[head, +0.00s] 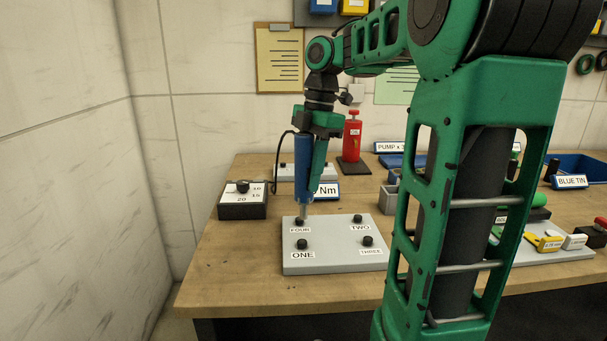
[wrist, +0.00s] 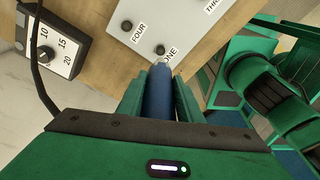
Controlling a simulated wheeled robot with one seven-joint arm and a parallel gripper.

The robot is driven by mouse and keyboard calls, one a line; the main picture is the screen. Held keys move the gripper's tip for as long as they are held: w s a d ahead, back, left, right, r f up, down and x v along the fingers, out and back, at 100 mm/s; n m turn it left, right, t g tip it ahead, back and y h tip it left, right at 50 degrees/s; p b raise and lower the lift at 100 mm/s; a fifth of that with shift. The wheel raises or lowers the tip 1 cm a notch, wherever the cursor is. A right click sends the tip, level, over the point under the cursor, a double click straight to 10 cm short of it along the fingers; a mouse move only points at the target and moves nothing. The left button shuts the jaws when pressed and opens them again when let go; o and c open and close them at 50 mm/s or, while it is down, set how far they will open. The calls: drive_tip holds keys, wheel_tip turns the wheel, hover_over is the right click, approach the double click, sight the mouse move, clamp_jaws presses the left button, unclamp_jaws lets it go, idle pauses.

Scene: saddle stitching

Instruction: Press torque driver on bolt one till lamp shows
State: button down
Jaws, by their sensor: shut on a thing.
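My gripper (head: 316,135) points down and is shut on the blue torque driver (head: 303,165), which also shows between the jaws in the wrist view (wrist: 160,95). The driver is upright, its metal tip low over the grey bolt plate (head: 335,262). In the head view the tip overlaps bolt four (head: 299,221). In the wrist view the tip appears just beside bolt one (wrist: 160,50), with bolt four (wrist: 127,25) farther left. I cannot tell the gap to the plate. Bolt one's dark head stands clear in the head view (head: 302,244). No lamp on the driver is visible.
A dial box (head: 243,210) marked 10, 15, 20 stands left, with a black cable near the driver. Bolts two (head: 357,219) and three (head: 367,241) are on the plate's right. My arm hides part of the right bench.

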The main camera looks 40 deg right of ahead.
sight(306, 200)
drive_tip(key=shift+w+a+f, duration=0.1)
drive_tip(key=shift+a+f, duration=0.1)
drive_tip(key=shift+f, duration=3.05)
drive_tip(key=shift+f, duration=0.25)
drive_tip(key=shift+r, duration=0.1)
idle(0.3)
drive_tip(key=shift+r, duration=3)
